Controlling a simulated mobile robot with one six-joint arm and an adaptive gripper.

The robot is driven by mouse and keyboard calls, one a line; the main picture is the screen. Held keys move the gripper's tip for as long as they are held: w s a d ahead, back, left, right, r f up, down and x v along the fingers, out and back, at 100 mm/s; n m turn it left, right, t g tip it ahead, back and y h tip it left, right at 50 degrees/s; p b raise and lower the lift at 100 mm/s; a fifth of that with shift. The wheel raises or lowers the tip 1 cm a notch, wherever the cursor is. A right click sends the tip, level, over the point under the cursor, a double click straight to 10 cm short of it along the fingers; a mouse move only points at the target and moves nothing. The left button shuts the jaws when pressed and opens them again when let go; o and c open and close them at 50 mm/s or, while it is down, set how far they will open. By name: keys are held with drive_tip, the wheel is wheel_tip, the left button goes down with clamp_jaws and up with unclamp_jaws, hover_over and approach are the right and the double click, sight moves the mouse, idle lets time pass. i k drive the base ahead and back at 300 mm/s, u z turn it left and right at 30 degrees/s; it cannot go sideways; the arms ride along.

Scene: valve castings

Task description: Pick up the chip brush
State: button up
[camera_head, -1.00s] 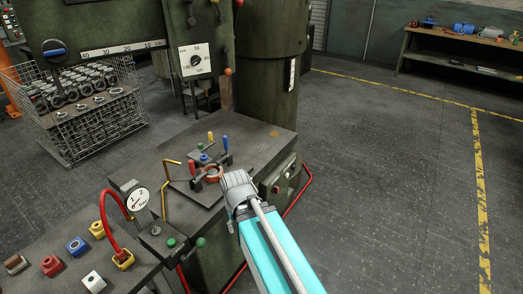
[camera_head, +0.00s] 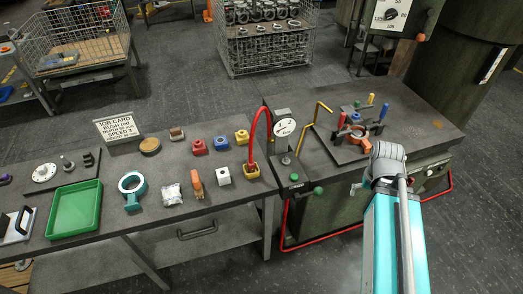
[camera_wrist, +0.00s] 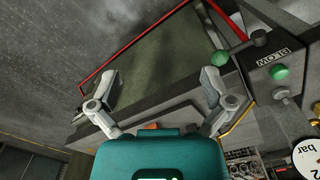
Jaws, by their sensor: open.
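A small brown and grey block (camera_head: 177,134) and a pale piece with a black handle (camera_head: 22,224) lie on the long bench (camera_head: 215,215), but I cannot tell whether either is a brush. My gripper (camera_wrist: 160,85) is open and empty in the wrist view, its two fingers wide apart over the machine table's side. In the head view my arm reaches up in front of the machine table, right of the bench, and hides the fingertips.
The bench holds a green tray (camera_head: 74,209), a teal ring (camera_head: 132,187), a white bag (camera_head: 172,194), an orange item (camera_head: 196,183), coloured blocks and a job card (camera_head: 117,126). A gauge (camera_head: 284,127) with a red hose and the fixture (camera_head: 352,137) stand near my arm.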

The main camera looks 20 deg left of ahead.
sight(195, 179)
drive_tip(key=u, duration=2.05)
drive_tip(key=k, duration=0.15)
drive_tip(key=z, duration=0.4)
